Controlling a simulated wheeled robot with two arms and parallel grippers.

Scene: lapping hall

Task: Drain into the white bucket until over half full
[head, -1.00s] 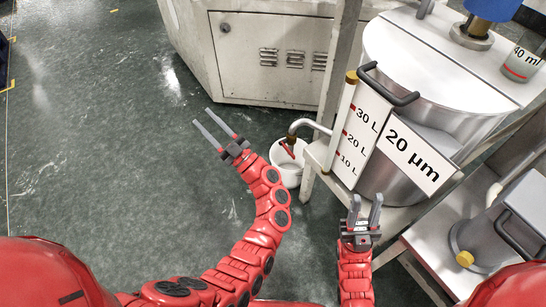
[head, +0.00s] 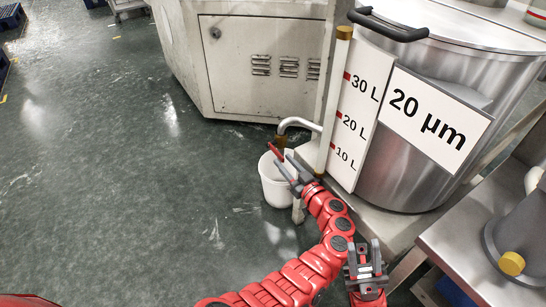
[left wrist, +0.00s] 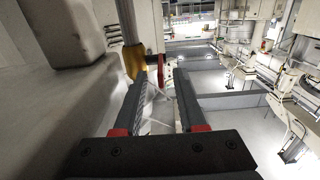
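The white bucket (head: 272,190) stands on the floor below the drain valve, beside the tank stand. Its inside is mostly hidden, so I cannot tell the level. The valve (head: 281,141) has a brass body and a red lever (head: 275,152) above the bucket. My left gripper (head: 286,162) is open close to the lever. In the left wrist view, the red lever (left wrist: 161,72) appears between the spread fingers, beyond their tips, with the brass valve body (left wrist: 134,60) on the left. My right gripper (head: 363,250) is open and empty at lower right.
The steel tank (head: 400,180) marked 20 µm stands on a stand, with a sight gauge (head: 336,100) marked 10, 20 and 30 L. A grey machine cabinet (head: 265,65) is behind. A smaller vessel (head: 515,235) stands at right. Floor at left is clear.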

